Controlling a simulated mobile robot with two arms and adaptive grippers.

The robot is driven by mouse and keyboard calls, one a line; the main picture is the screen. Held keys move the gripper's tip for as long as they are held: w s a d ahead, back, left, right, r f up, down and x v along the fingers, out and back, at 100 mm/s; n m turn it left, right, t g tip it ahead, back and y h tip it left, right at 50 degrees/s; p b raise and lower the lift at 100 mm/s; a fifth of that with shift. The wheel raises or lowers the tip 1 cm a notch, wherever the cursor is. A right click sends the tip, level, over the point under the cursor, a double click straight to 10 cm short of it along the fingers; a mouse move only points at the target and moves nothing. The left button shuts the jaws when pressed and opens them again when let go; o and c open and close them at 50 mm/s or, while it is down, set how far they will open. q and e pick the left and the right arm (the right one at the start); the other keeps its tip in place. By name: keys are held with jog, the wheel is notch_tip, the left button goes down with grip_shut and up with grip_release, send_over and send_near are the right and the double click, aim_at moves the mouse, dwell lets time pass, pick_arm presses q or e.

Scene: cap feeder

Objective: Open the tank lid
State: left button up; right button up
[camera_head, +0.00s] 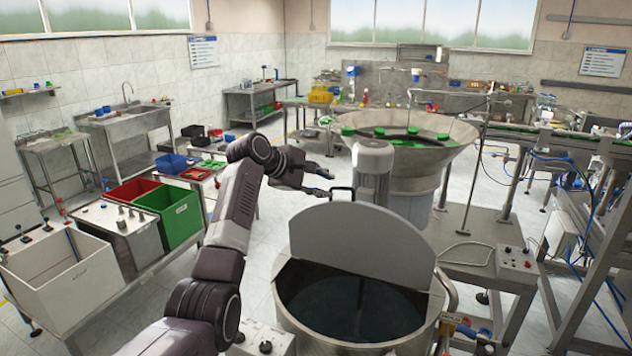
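The round metal tank (295,325) stands at the front centre, with dark contents or a dark interior showing. Its grey half-round lid (372,240) stands raised, nearly upright, across the tank's middle, so the near half is open. A dark handle (343,189) shows at the lid's upper left edge. My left gripper (326,183) is just left of this handle, beyond the lid. Its fingers are small and dark here; I cannot tell whether they touch or grip the handle. My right gripper is not in view.
A grey motor (373,165) rises behind the lid. A large feeder bowl (432,160) with green caps stands beyond it. A control box (515,262) on a metal table is at right. Red and green bins (176,222) stand on the left bench.

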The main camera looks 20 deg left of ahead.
pick_arm(q)
jog(key=shift+v, duration=1.85)
